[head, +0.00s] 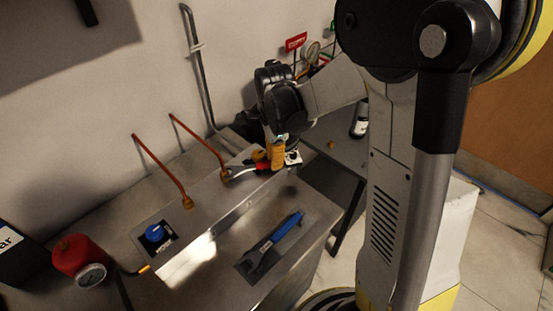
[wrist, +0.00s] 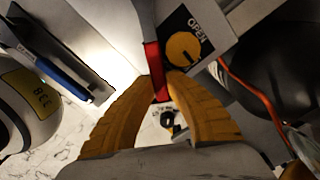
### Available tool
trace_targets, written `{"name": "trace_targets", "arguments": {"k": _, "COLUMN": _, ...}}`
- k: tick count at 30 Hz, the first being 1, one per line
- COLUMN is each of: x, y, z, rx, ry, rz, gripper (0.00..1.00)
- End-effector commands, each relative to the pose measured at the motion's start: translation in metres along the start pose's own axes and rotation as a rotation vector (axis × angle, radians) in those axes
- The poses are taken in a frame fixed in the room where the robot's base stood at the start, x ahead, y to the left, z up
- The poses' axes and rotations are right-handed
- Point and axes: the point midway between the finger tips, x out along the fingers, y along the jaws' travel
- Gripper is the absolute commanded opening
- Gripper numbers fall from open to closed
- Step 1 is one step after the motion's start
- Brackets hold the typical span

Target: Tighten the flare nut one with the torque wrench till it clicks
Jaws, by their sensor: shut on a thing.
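My gripper (head: 275,158), with yellow fingers, is shut on the red handle of a metal-shafted wrench (head: 241,172). In the wrist view the wrench handle (wrist: 153,61) lies between the two fingertips (wrist: 163,82). Its grey shaft runs out past the top edge there. In the head view its far end is at the brass nut (head: 225,174) of the right copper pipe; I cannot tell whether it is seated. A second brass nut (head: 187,202) is on the left copper pipe. I cannot read which nut is number one.
A blue-handled tool (head: 275,241) lies on a dark tray in front. A blue knob (head: 155,233) and a yellow knob (wrist: 183,48) marked OPEN flank the pipes. A red canister with a gauge (head: 82,262) stands at left. The wall is close behind the pipes.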

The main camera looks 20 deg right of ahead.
Motion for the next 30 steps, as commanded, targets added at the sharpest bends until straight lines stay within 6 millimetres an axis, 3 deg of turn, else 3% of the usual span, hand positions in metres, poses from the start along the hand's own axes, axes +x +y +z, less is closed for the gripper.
{"name": "trace_targets", "arguments": {"k": 17, "x": -0.0002, "y": 0.0000, "z": 0.0067, "rx": 0.000, "ry": 0.000, "rz": 0.000, "gripper": 0.00}}
{"name": "trace_targets", "arguments": {"k": 18, "x": -0.0002, "y": 0.0000, "z": 0.0066, "rx": 0.000, "ry": 0.000, "rz": 0.000, "gripper": 0.09}}
{"name": "trace_targets", "arguments": {"k": 19, "x": -0.0002, "y": 0.0000, "z": 0.0066, "rx": 0.000, "ry": 0.000, "rz": 0.000, "gripper": 0.00}}
{"name": "trace_targets", "arguments": {"k": 30, "x": -0.0002, "y": 0.0012, "z": 0.0067, "rx": 0.008, "ry": 0.000, "rz": 0.000, "gripper": 0.00}}
